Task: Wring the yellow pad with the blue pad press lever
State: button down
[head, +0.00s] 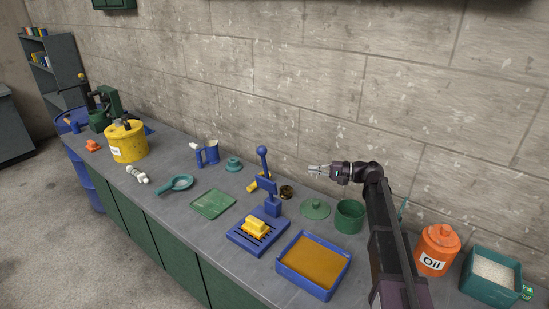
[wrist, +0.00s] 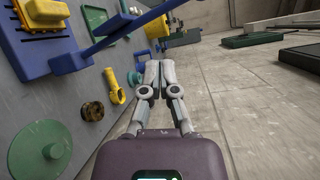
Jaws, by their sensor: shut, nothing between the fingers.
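The blue pad press (head: 250,240) stands on the bench in the head view, with its lever (head: 263,165) upright and a ball knob (head: 262,150) on top. The yellow pad (head: 256,226) lies on its slotted base. In the wrist view the pad (wrist: 42,12) and base show at top left, and the lever (wrist: 125,30) slants across the top; its knob end is not clear there. My gripper (head: 314,170) is shut and empty, to the right of the knob and apart from it. Its fingertips (wrist: 157,66) point toward the lever side in the wrist view.
A blue tray (head: 340,275) with an orange-brown fill is right of the press. A green lid (head: 314,208), a green pot (head: 349,216) and an orange oil can (head: 437,249) stand nearby. A green tray (head: 212,205) lies left. The concrete wall (head: 330,70) rises behind the bench.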

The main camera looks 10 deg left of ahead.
jog(key=w+r+y, duration=0.1)
jog(key=w+a+r+y, duration=0.1)
jog(key=w, duration=0.1)
jog(key=shift+r+b, duration=0.3)
jog(key=s+a+r+p, duration=0.2)
jog(key=s+a, duration=0.1)
jog(key=a, duration=0.9)
jog(key=shift+s+a+r, duration=0.2)
jog(key=shift+s, duration=0.05)
dwell(0.5)
